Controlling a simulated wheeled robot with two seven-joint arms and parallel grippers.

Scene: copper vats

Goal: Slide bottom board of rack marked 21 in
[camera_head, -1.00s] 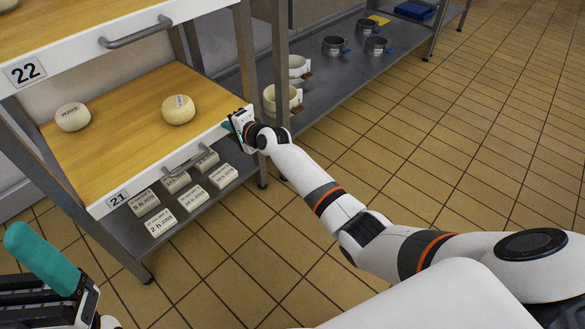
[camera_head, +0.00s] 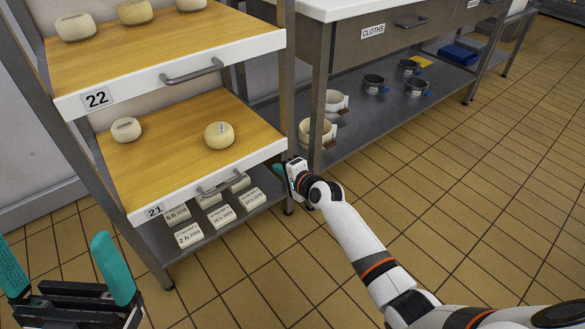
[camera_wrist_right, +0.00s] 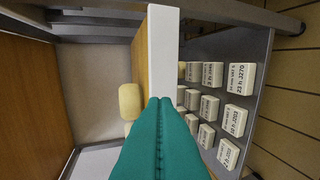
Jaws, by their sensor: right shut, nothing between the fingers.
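The bottom board marked 21 (camera_head: 175,160) is a wooden shelf with a white front edge, a grey handle (camera_head: 220,186) and the number label 21 (camera_head: 154,211). It carries two round cheeses (camera_head: 219,135). Its front edge stands out past the rack's left post. My right gripper (camera_head: 280,171) is shut and empty by the right end of that edge. In the right wrist view its teal fingers (camera_wrist_right: 160,103) overlap the white edge (camera_wrist_right: 163,50); I cannot tell whether they touch. My left gripper (camera_head: 62,264) is open and empty at the lower left.
The board marked 22 (camera_head: 150,60), with several cheeses, is above. Several labelled white blocks (camera_head: 222,214) lie on the grey shelf below. A metal table (camera_head: 345,60) with pots on its lower shelf stands at right. The tiled floor in front is clear.

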